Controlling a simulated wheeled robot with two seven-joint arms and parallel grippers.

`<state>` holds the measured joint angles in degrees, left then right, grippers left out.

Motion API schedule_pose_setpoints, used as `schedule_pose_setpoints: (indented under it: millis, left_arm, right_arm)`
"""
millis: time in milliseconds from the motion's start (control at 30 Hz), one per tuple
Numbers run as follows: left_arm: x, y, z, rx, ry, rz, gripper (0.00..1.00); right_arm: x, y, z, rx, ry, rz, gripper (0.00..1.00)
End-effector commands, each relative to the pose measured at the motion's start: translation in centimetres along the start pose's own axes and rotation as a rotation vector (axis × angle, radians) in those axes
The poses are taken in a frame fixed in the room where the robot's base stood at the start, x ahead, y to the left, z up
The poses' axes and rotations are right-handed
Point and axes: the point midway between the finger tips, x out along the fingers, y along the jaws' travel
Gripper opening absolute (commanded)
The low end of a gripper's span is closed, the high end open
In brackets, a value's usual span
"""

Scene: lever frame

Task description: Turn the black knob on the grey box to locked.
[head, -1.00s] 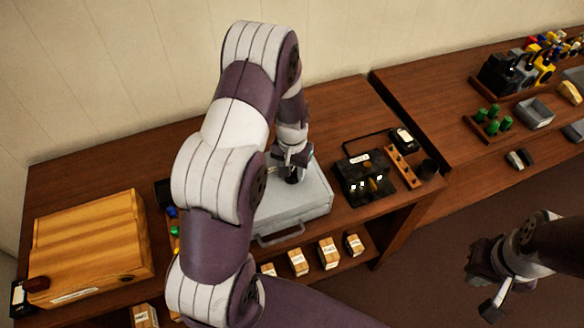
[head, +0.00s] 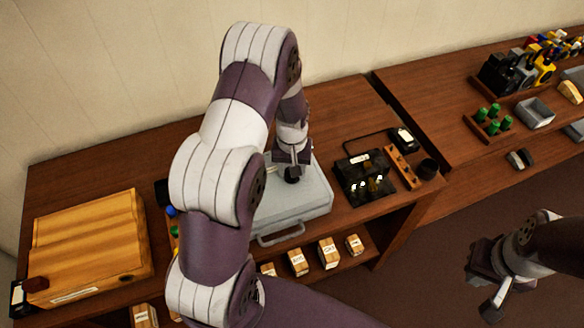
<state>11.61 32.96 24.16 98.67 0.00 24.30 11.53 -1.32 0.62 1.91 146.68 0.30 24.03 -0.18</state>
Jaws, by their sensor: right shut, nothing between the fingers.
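The grey box (head: 300,205) lies on the wooden bench, with a handle on its front side. The black knob (head: 292,178) shows as a small dark shape on its top, partly hidden under my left gripper. My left gripper (head: 292,164) points down right over the knob. Whether its fingers touch or grip the knob, and which way the knob points, I cannot tell. My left arm covers the box's left part, and no locked marking can be read. My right gripper (head: 488,284) is shut and empty at the lower right, away from the bench.
A black device (head: 362,178) and a wooden strip with holes (head: 403,167) stand right of the box. A wooden case (head: 88,245) lies at the left. Several labelled blocks sit on the shelf below. A second bench (head: 450,95) holds more items.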

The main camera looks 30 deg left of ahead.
Motion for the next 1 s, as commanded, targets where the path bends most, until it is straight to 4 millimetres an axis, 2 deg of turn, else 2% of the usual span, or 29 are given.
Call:
schedule_pose_setpoints:
  millis: [1000]
  left_arm:
    - [-0.16, 0.03, -0.18, -0.948, 0.005, 0.004, 0.14]
  right_arm:
    - [0.36, 0.0, 0.04, 0.0, 0.0, 0.0, 0.0]
